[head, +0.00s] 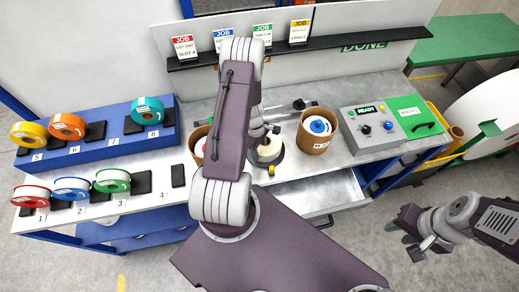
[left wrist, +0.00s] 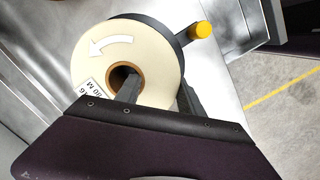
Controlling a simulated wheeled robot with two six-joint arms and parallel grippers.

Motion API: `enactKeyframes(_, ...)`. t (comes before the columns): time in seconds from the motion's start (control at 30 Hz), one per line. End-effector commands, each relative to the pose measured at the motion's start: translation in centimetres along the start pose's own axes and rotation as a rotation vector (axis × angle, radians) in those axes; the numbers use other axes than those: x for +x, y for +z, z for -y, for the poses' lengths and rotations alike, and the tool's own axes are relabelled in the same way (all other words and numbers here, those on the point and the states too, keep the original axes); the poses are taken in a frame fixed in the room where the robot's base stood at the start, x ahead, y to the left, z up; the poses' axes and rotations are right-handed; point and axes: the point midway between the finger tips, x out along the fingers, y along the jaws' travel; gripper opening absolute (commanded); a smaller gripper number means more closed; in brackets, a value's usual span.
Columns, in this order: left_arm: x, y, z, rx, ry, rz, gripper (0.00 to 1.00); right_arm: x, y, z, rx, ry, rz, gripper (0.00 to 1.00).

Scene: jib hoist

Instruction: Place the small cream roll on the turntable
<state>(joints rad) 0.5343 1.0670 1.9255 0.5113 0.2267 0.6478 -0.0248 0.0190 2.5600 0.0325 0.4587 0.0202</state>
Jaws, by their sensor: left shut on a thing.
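The small cream roll (left wrist: 95,65) fills the middle of the left wrist view, with a white arrow on its face and a paper label. My left gripper (left wrist: 158,95) is shut on its wall, one finger in the core and one outside. The dark turntable (left wrist: 155,28) with a yellow knob (left wrist: 201,30) is partly hidden behind the roll. In the head view the cream roll (head: 268,151) is over the turntable (head: 275,164); I cannot tell whether they touch. My arm hides part of this. My right gripper (head: 408,235) is open and empty, off the bench at right.
A cardboard tub (head: 317,142) with a blue-centred roll stands right of the turntable; another tub (head: 196,145) is partly behind my arm. A grey control box (head: 372,128) is further right. Coloured rolls stand in racks at left. An open drawer (head: 318,195) juts out in front.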

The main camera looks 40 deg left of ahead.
Motion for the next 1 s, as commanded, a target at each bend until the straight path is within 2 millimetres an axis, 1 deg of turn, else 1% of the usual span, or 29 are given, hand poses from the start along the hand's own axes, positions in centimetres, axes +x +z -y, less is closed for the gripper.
enactKeyframes(0.13, -0.1, 0.0, -0.1, 0.0, 0.001, 0.0, 0.0, 0.0, 0.0, 0.0, 0.0, 0.0, 0.0, 0.36)
enactKeyframes(0.27, 0.3, -0.1, -0.1, 0.0, 0.001, 0.0, 0.0, 0.4, 0.1, 0.0, 0.0, 0.0, 0.0, 0.36)
enactKeyframes(0.3, 0.2, 0.0, 0.0, 0.0, 0.0, 0.0, 0.53, 0.3, 0.0, 0.0, 0.0, 0.0, 0.0, 0.36)
enactKeyframes(0.33, 0.2, 0.0, 0.0, 0.0, 0.0, 0.0, 0.62, 0.3, 0.0, 0.0, 0.0, 0.0, 0.0, 0.36)
enactKeyframes(0.37, 0.2, 0.0, 0.0, 0.0, 0.0, 0.0, 0.67, 0.2, 0.0, 0.0, 0.0, 0.0, 0.0, 0.36)
enactKeyframes(0.63, 0.2, 0.0, 0.0, 0.0, 0.0, 0.0, 0.67, 0.2, 0.0, 0.0, 0.0, 0.0, 0.0, 0.36)
enactKeyframes(0.73, -0.4, 0.1, 0.0, 0.0, 0.001, 0.0, 0.67, -0.3, 0.0, 0.0, 0.0, 0.0, 0.0, 0.36)
enactKeyframes(0.77, -0.6, 0.0, -0.1, 0.001, 0.002, 0.0, 0.67, -0.1, 0.0, 0.0, 0.0, 0.0, 0.0, 0.36)
enactKeyframes(0.87, -2.1, 0.0, -0.1, -0.001, 0.004, -0.001, 0.67, 0.0, 0.0, 0.0, 0.0, 0.0, 0.0, 0.36)
enactKeyframes(1.0, -5.2, -0.1, -0.1, 0.0, 0.006, -0.003, 0.67, 0.2, 0.0, 0.0, 0.0, 0.0, 0.0, 0.36)
